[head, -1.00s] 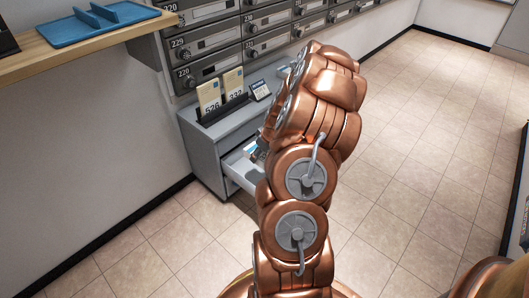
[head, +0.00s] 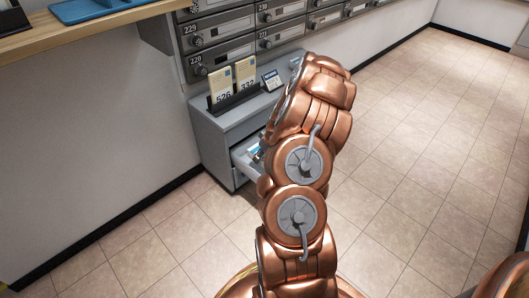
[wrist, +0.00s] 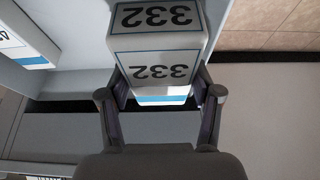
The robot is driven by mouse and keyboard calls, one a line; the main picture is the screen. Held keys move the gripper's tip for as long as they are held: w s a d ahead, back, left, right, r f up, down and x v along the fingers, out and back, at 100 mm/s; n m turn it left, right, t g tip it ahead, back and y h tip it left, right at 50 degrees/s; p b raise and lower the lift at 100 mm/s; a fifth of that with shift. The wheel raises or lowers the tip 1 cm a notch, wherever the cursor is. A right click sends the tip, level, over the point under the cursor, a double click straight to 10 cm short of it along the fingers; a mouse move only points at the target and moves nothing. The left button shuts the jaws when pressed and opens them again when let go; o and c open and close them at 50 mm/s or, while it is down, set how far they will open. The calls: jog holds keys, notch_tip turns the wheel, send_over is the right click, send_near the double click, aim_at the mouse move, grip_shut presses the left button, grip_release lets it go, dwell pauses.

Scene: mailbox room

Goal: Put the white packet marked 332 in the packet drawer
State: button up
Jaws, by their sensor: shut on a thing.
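The white packet marked 332 (wrist: 158,72) is between the two fingers of my gripper (wrist: 162,98) in the wrist view. Its numbers appear upside down on two faces, and a blue stripe runs along its edge. My gripper is shut on it. The grey packet drawer (head: 244,166) is pulled open in the low cabinet in the head view, partly hidden by my arm. My gripper and the packet are hidden behind my arm there. Another white packet with a blue stripe (wrist: 22,52) shows at the left of the wrist view, its number cut off.
A black holder (head: 234,101) with cream cards marked 526 and 332 stands on the cabinet (head: 212,140), beside a small sign (head: 271,79). Grey mailboxes (head: 225,50) are above. A wooden counter (head: 100,22) with a blue tray is at upper left. Tiled floor lies clear at right.

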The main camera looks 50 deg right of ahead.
jog(key=shift+s+f+b+x, duration=0.15)
jog(key=shift+b+x, duration=0.35)
jog(key=shift+x, duration=0.55)
jog(key=shift+s+f+b+x, duration=0.1)
jog(key=shift+s+b+x, duration=0.35)
jog(key=shift+x, duration=0.6)
jog(key=shift+s+f+b+x, duration=0.1)
jog(key=shift+b+x, duration=0.5)
jog(key=shift+x, duration=0.4)
jog(key=o, duration=1.3)
jog(key=shift+r, duration=0.15)
jog(key=v, duration=1.1)
jog(key=shift+s+r, duration=0.15)
jog(key=shift+r, duration=0.25)
